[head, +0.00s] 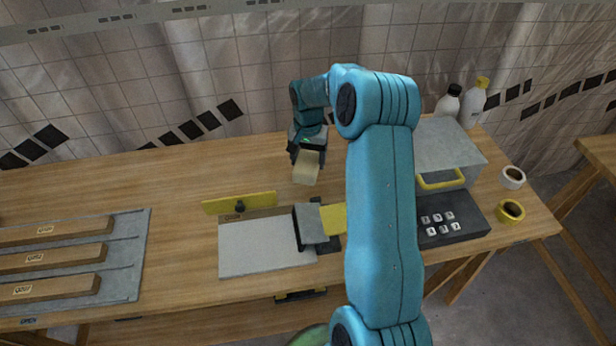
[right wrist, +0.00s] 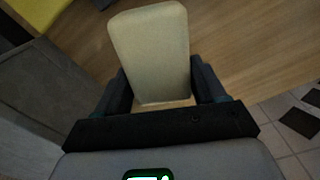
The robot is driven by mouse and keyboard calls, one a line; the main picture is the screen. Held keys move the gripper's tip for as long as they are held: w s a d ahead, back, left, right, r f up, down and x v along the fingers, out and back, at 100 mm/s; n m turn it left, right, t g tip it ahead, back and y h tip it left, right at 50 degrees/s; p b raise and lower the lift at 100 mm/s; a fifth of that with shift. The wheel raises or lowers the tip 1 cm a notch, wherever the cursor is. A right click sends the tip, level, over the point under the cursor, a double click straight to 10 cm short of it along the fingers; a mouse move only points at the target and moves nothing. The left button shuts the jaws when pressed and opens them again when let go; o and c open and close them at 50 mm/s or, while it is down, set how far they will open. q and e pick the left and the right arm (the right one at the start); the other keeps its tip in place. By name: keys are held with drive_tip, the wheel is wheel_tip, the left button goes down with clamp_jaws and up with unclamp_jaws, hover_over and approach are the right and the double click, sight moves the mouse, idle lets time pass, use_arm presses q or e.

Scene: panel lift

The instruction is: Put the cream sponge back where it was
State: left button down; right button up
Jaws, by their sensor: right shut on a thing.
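The cream sponge (head: 307,167) is held by my right gripper (head: 306,154) over the back middle of the wooden table. In the right wrist view the sponge (right wrist: 152,50) stands out between the two dark fingers of the gripper (right wrist: 160,90), which are shut on its sides. Wooden table top shows beyond it, and I cannot tell how high above the table it is. My left gripper is not in view.
A yellow strip (head: 240,203) stands behind a pale panel (head: 262,250). A grey block (head: 311,224) is beside the panel. At right are a grey box (head: 447,143) with a yellow handle, bottles (head: 472,104) and tape rolls (head: 512,177). A grey tray (head: 130,250) lies left. The back left table is clear.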

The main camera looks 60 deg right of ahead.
wheel_tip(320, 180, down, 8)
drive_tip(key=shift+r+p, duration=0.1)
drive_tip(key=shift+p, duration=0.3)
drive_tip(key=o, duration=1)
